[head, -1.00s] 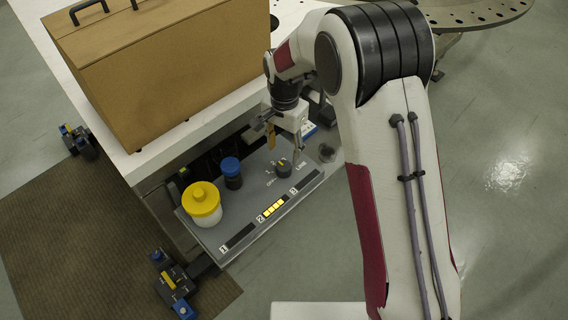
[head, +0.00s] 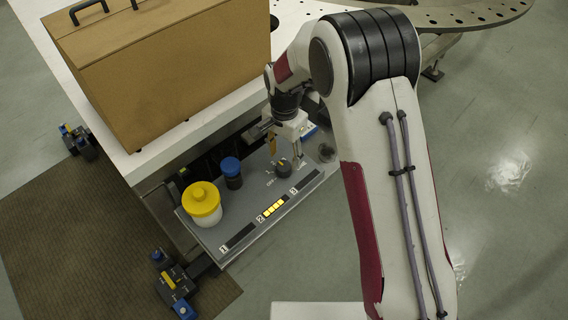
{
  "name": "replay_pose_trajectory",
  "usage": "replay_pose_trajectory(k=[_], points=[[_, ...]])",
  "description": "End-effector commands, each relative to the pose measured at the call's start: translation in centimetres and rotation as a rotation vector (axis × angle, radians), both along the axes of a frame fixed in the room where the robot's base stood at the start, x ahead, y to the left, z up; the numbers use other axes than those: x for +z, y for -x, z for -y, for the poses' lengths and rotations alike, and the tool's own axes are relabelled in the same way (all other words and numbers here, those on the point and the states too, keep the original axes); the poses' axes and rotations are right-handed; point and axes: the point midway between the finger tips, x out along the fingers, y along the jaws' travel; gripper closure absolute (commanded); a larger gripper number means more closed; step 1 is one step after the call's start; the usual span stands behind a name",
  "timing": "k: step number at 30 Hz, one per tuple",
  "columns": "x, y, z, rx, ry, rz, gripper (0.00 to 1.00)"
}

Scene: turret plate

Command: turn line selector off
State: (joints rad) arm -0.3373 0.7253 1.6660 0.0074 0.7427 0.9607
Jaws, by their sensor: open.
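The line selector (head: 283,168) is a small dark round knob with a yellow mark on the grey panel (head: 240,215). Lettering beside it appears to read "OFF" on its left; a label to its right is partly hidden by my gripper. My gripper (head: 285,152) is open, pointing down just above and around the knob's far side. One finger is left of the knob and one is right of it. I cannot tell whether the fingers touch it. The exact angle of the knob is too small to tell.
A white jar with a yellow lid (head: 202,203) and a dark jar with a blue lid (head: 231,172) stand on the panel's left. Lit yellow bars (head: 273,208) show by number 2. A large brown case (head: 170,75) stands on the white table behind.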

Motion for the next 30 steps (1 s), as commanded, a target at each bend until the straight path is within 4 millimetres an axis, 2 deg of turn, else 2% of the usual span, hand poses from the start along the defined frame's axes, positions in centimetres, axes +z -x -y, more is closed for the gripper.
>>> replay_pose_trajectory(k=[3,10,16,24,25,29,30], points=[[-1.6,0.1,0.0,0.0,0.0,-0.003,0.52],[-3.8,0.1,0.0,0.0,0.0,-0.003,0.52],[-4.6,0.0,0.0,0.0,0.0,0.0,0.52],[-4.7,0.0,0.0,0.0,0.0,0.0,0.52],[-4.7,0.0,0.0,0.0,0.0,0.0,0.54],[-4.6,0.0,0.0,0.0,0.0,0.0,0.88],[-4.6,0.0,0.0,0.0,0.0,0.0,0.9]])
